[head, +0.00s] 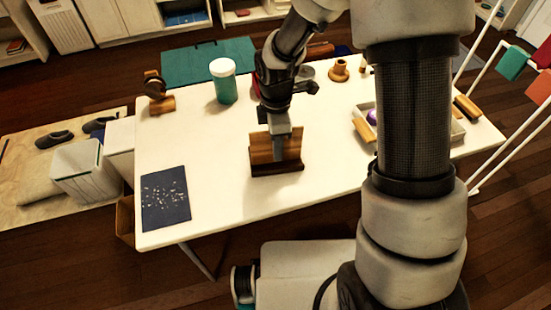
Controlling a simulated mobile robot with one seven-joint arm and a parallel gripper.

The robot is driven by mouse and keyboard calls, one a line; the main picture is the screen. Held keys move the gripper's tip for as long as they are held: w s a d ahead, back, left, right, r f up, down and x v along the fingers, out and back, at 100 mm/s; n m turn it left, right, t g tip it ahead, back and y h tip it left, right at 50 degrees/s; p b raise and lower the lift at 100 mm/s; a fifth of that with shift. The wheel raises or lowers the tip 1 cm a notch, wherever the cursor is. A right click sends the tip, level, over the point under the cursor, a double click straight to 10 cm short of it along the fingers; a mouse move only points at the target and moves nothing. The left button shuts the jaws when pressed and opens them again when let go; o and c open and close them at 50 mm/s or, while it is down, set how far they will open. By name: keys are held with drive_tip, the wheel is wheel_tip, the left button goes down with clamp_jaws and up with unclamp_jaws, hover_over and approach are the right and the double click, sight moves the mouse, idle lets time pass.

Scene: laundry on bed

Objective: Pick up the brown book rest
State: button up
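The brown book rest (264,153) stands upright on the white table, near the middle of its front half. It has a wooden back panel and a darker base ledge. My gripper (280,150) is directly over the book rest, pointing down, with its lower end at the panel's upper part. The fingers overlap the panel in the head view. Whether they are closed on it or only around it cannot be made out. The book rest's base appears to be on the tabletop.
The white table (218,208) holds a dark blue book (165,198) at front left, a teal jar (223,82), a wooden item (160,102) at back left and a tray (359,126) at right. A drying rack (513,146) stands right. The table's front middle is clear.

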clamp_jaws()
idle(1.5)
